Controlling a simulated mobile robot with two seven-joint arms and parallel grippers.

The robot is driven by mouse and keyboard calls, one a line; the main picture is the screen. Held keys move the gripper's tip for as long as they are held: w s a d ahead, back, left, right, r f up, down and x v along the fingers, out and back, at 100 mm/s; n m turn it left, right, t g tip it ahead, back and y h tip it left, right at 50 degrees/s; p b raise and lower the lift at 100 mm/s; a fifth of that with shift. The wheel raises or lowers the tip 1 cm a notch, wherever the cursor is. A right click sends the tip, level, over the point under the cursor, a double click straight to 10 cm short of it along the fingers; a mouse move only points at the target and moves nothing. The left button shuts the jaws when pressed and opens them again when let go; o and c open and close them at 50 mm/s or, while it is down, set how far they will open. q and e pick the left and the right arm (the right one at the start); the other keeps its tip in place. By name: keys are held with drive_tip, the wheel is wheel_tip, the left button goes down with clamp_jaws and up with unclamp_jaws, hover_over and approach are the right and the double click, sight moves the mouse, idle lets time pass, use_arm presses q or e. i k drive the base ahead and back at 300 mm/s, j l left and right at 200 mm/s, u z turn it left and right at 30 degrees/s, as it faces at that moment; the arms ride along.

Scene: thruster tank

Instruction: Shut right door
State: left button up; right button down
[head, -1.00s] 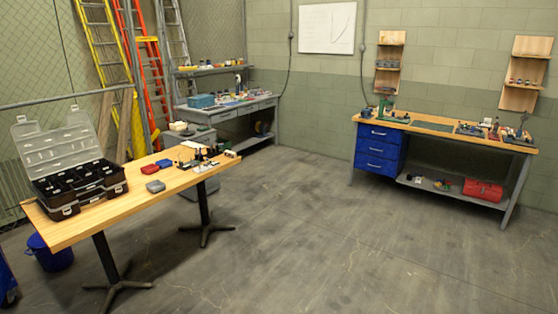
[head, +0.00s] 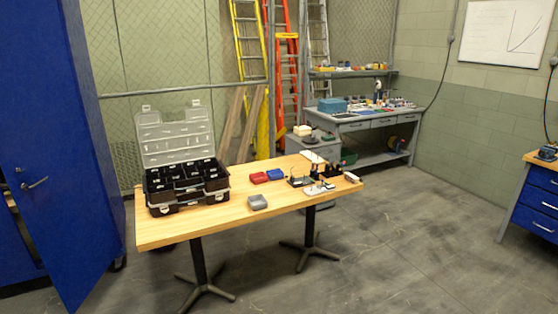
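A tall blue cabinet (head: 28,92) stands at the left edge of the head view. A blue door with a metal handle (head: 34,184) shows there and stands at an angle to the rest of the cabinet, partly open. A dark gap shows at the lower left beside it. The rest of the cabinet lies outside the view, so I cannot tell how its other door stands. Neither of my grippers is in view.
A wooden table (head: 165,230) with black legs stands right of the cabinet. It bears an open black toolbox (head: 187,180) and small boxes. Ladders (head: 285,80) and a grey workbench (head: 365,125) are behind. Open floor (head: 400,240) lies at the right.

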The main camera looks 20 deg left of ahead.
sight(65, 216)
drive_tip(key=i+u, duration=0.7)
drive_tip(key=u, duration=0.15)
drive_tip(key=i+l+u, duration=0.15)
drive_tip(key=i+u, duration=0.3)
drive_tip(key=i+l+u, duration=0.1)
drive_tip(key=i+u, duration=0.25)
drive_tip(key=i+l+u, duration=0.15)
drive_tip(key=u, duration=0.2)
drive_tip(key=i+l+u, duration=0.35)
drive_tip(key=j, duration=0.1)
